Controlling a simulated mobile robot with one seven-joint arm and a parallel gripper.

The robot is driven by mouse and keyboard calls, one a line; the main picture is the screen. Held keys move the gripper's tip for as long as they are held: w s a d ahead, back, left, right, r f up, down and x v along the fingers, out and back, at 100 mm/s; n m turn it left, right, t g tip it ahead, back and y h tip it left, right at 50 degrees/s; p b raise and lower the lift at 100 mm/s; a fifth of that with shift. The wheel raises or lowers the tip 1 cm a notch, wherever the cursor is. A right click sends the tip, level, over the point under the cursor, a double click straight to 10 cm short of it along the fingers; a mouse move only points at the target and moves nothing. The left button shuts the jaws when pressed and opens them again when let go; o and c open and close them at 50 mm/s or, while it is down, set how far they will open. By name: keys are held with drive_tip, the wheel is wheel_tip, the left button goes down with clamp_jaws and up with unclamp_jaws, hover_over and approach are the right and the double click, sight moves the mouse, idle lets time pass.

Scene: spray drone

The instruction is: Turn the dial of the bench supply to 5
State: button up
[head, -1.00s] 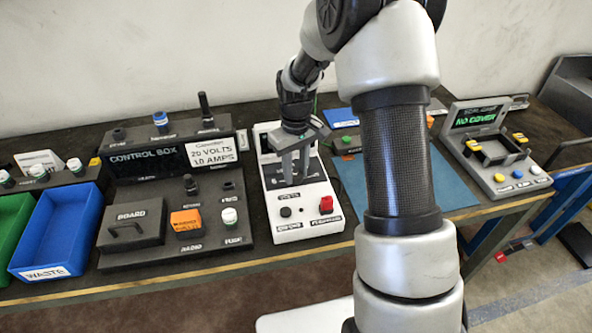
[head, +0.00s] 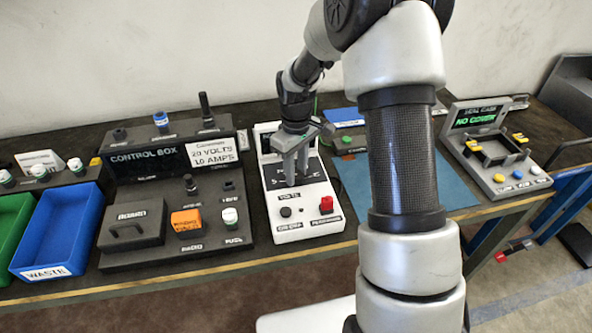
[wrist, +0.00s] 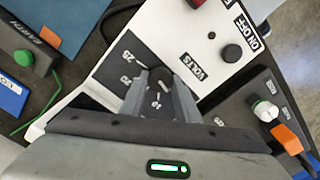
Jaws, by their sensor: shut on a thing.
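The bench supply (head: 304,227) is the white box in the middle of the bench, with a dark dial panel. My gripper (head: 291,180) points down over this panel, its fingers shut on the dial. In the wrist view the dark round dial (wrist: 161,77) sits between the fingertips of my gripper (wrist: 160,84). White numbers such as 25 and 20 show on the panel beside it; other marks are partly hidden by the fingers. I cannot tell which number the dial points to. The word VOLTS (wrist: 195,67) is printed on the white face near the dial.
A black on/off button (wrist: 231,53) and a red switch (head: 326,204) sit on the supply's front. The control box (head: 150,165) with knobs stands close on the left. A blue mat (head: 452,185) lies to the right, and a grey device (head: 497,182) beyond it.

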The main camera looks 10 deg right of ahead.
sight(296, 174)
drive_tip(key=o, duration=1)
drive_tip(key=shift+o, duration=0.2)
wheel_tip(296, 174, up, 18)
drive_tip(key=p, duration=0.1)
drive_tip(key=shift+f, duration=0.25)
drive_tip(key=s+r+m+t+p, duration=0.3)
drive_tip(key=s+r+m+p, duration=0.1)
drive_tip(key=s+r, duration=0.9)
drive_tip(key=s+r+m+t+p, duration=0.1)
drive_tip(key=s+m+t, duration=0.1)
drive_tip(key=s, duration=1)
drive_tip(key=shift+d+m+t+p, duration=0.15)
drive_tip(key=shift+m+t+p, duration=0.2)
drive_tip(key=shift+m, duration=0.25)
